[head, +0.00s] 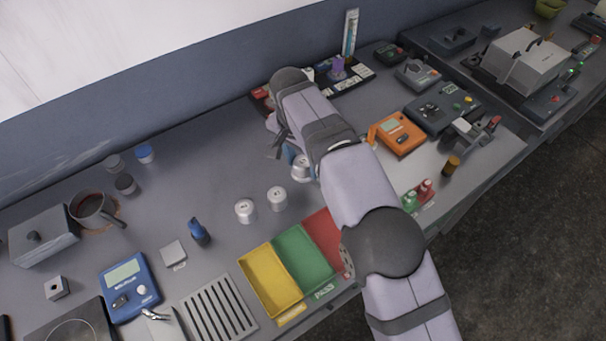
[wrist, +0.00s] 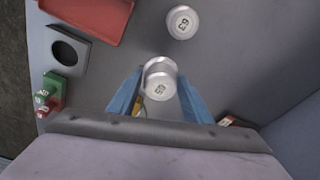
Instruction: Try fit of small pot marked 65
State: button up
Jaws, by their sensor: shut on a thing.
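The small pot marked 65 (wrist: 160,88) is a silver-white cylinder with its number facing the wrist camera. My gripper (wrist: 158,94) is shut on it, with a blue finger on either side. In the head view the pot (head: 300,168) shows beside my wrist, partly covered by the arm. I cannot tell whether it touches the table. A grey block with a round hole (wrist: 88,47) lies to its upper left in the wrist view, and the hole looks empty. A similar pot (wrist: 183,22), whose number reads like 63, stands apart on the table.
In the head view two pots (head: 245,210) (head: 277,198) stand left of my arm. Yellow (head: 250,262), green (head: 318,268) and red (head: 322,226) trays line the front. Red and green bottles (wrist: 45,102) sit near the holed block.

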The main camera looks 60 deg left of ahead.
aim_at(305, 160)
jog(key=shift+r, duration=1.95)
jog(key=shift+w+d, duration=0.3)
jog(key=shift+w, duration=0.1)
jog(key=w+d+f+m+p, duration=0.1)
jog(key=w+d+m+p, duration=0.1)
jog(key=d, duration=0.6)
jog(key=w+d+f+m+p, duration=0.2)
jog(key=w+d, duration=0.3)
jog(key=d, duration=0.4)
jog(key=shift+d+h+p, duration=0.2)
jog(key=shift+h+p, duration=0.1)
jog(key=shift+p, duration=0.35)
jog(key=shift+f, duration=0.4)
jog(key=shift+f+b, duration=1.6)
jog(key=shift+f, duration=0.25)
jog(key=shift+f, duration=0.35)
